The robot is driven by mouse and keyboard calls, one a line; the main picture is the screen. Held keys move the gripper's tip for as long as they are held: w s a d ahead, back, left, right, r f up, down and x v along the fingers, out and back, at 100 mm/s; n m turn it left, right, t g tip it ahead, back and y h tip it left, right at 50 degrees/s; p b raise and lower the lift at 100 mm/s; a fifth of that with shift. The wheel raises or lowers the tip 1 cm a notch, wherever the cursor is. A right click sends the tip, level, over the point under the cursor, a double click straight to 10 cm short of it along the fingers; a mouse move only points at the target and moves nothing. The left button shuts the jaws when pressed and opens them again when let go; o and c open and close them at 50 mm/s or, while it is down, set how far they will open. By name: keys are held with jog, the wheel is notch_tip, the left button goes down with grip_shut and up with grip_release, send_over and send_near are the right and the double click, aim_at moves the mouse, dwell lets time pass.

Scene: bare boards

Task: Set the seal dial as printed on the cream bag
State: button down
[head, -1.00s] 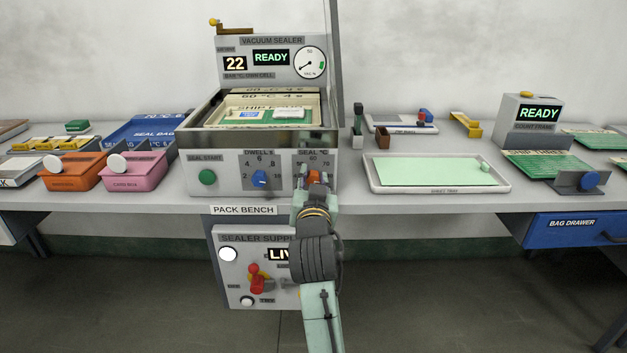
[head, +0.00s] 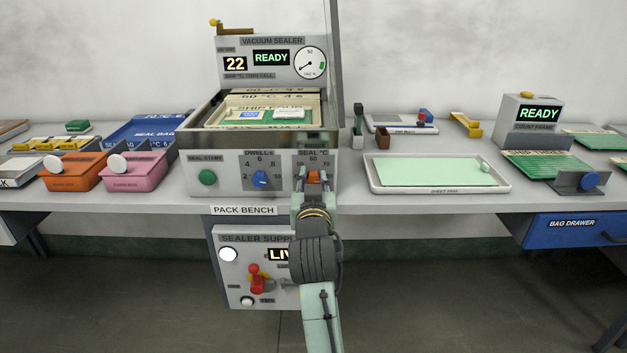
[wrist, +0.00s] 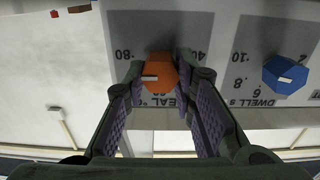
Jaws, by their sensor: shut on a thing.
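The orange seal dial (wrist: 166,72) sits on the sealer's front panel, between the pads of my gripper (wrist: 164,88), which is shut on it. Its white mark points left in the wrist view, where the panel is upside down, with 80 on the left and 40 on the right. My fingers hide part of the scale, so I cannot tell the exact setting. In the head view my gripper (head: 313,184) covers much of the dial. The cream bag (head: 226,107) lies in the open sealer chamber, with print that reads 60 °C 4 s.
The blue dwell dial (head: 260,179) is left of the seal dial, and the green start button (head: 207,177) is further left. A sheet tray (head: 440,190) stands to the right. The supply box (head: 232,275) with a red lever (head: 255,279) hangs below the bench.

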jog(key=n, duration=0.9)
jog(key=shift+a+f, duration=0.1)
jog(key=n, duration=0.4)
jog(key=shift+f+n+b, duration=0.1)
jog(key=shift+n+b, duration=0.2)
jog(key=shift+b, duration=0.1)
jog(key=shift+n+b, duration=0.35)
jog(key=shift+n, duration=1.55)
jog(key=c, duration=1.3)
grip_release()
jog(key=shift+a, duration=0.1)
